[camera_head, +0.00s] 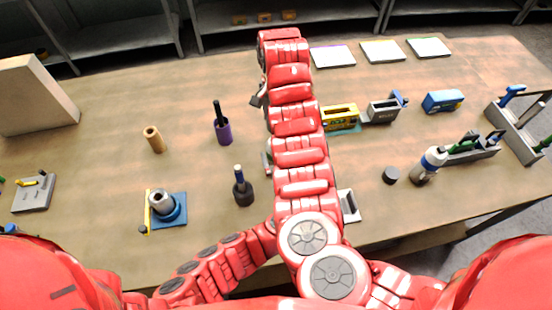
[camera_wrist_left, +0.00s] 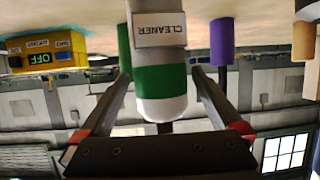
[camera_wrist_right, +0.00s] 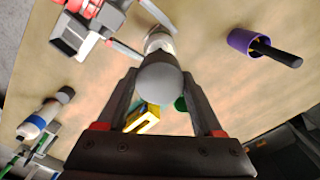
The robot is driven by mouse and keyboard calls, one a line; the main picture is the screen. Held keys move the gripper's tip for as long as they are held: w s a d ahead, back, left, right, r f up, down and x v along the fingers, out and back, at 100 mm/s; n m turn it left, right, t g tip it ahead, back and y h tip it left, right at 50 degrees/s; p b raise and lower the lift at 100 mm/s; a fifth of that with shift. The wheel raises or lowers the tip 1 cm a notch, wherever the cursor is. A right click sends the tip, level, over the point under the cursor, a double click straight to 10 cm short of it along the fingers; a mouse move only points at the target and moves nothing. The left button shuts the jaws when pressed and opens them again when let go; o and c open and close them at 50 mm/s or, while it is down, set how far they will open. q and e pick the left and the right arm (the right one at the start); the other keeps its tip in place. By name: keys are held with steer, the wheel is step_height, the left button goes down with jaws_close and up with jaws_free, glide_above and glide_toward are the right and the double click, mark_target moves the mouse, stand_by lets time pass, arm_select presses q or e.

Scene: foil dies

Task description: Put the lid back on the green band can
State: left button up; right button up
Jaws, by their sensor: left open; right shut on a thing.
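The green band can (camera_wrist_left: 160,82), labelled CLEANER, shows upside down in the left wrist view, with a grey body, green band and white shoulder. A dark stub shows beyond its white end. My left gripper (camera_wrist_left: 162,72) is open, one finger on each side of the can. In the right wrist view my right gripper (camera_wrist_right: 160,72) is shut on a grey round lid (camera_wrist_right: 160,84). The can (camera_wrist_right: 157,40) shows partly behind the lid; I cannot tell whether they touch. My left gripper's fingers flank it there. In the head view my arm hides the can.
A blue band can (camera_head: 430,165) stands at the right, with a dark lid (camera_head: 391,175) beside it.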

arm_select(q)
steer(key=shift+x, duration=1.35)
jaws_close()
